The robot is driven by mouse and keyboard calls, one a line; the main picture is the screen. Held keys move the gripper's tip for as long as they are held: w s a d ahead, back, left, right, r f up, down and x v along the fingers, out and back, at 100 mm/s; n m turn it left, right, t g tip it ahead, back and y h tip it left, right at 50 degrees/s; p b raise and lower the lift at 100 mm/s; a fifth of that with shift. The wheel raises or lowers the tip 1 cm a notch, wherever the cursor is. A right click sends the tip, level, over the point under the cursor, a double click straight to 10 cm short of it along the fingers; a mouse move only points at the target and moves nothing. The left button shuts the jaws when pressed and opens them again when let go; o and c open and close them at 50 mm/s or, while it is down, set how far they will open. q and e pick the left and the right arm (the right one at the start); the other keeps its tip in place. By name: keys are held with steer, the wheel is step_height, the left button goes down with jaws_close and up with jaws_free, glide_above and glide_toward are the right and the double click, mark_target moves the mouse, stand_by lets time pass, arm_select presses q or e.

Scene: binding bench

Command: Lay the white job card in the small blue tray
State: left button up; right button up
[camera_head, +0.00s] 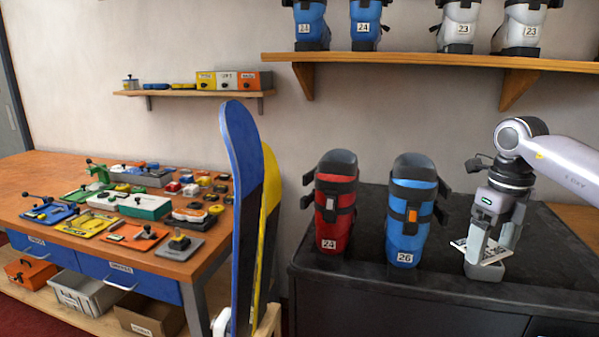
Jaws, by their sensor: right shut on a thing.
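My right gripper (488,257) is on the black cabinet top at the right, pointing down. It is shut on a white card with dark markings (463,246), which lies tilted between and past the fingers. My left gripper is out of view.
A red boot (335,205) and a blue boot (409,215) stand left of my right gripper on the black cabinet (345,278). Blue and yellow skis or boards (243,180) stand upright before the wooden bench (60,175), which is crowded with tools. A boot shelf (420,60) hangs above.

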steer(key=s+a+f+n, duration=0.6)
steer(key=a+n, duration=0.1)
steer(key=n, duration=0.9)
steer(key=s+a+f+n, duration=0.6)
steer(key=s+n, duration=0.1)
steer(key=n, duration=0.9)
steer(key=shift+s+a+f, duration=0.25)
steer(key=shift+s+a, duration=0.05)
steer(key=shift+a, duration=0.05)
steer(key=shift+d, duration=0.1)
